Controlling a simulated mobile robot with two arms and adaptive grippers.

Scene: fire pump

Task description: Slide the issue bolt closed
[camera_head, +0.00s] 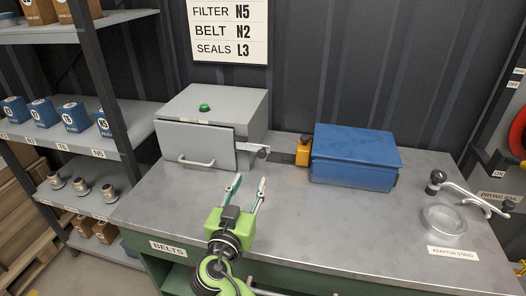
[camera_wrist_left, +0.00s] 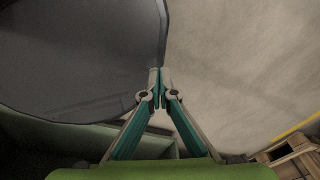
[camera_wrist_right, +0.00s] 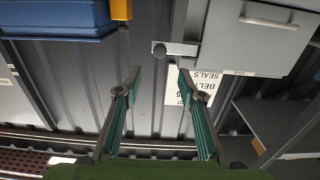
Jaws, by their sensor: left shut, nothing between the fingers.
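The issue bolt (camera_head: 254,150) is a pale metal bar with a dark knob at the right edge of the grey cabinet's door (camera_head: 205,145). It also shows in the right wrist view (camera_wrist_right: 180,49), where its round knob (camera_wrist_right: 159,49) lies just beyond my fingertips. My right gripper (camera_head: 250,181) is open and empty above the bench, in front of the bolt and apart from it. Its two fingers (camera_wrist_right: 158,70) are spread in the right wrist view. My left gripper (camera_wrist_left: 160,72) is shut and empty; it is outside the head view.
A blue box (camera_head: 354,156) with an orange block (camera_head: 303,152) stands right of the cabinet. Shelves (camera_head: 135,128) stand at the left. The bench front (camera_head: 330,235) is clear.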

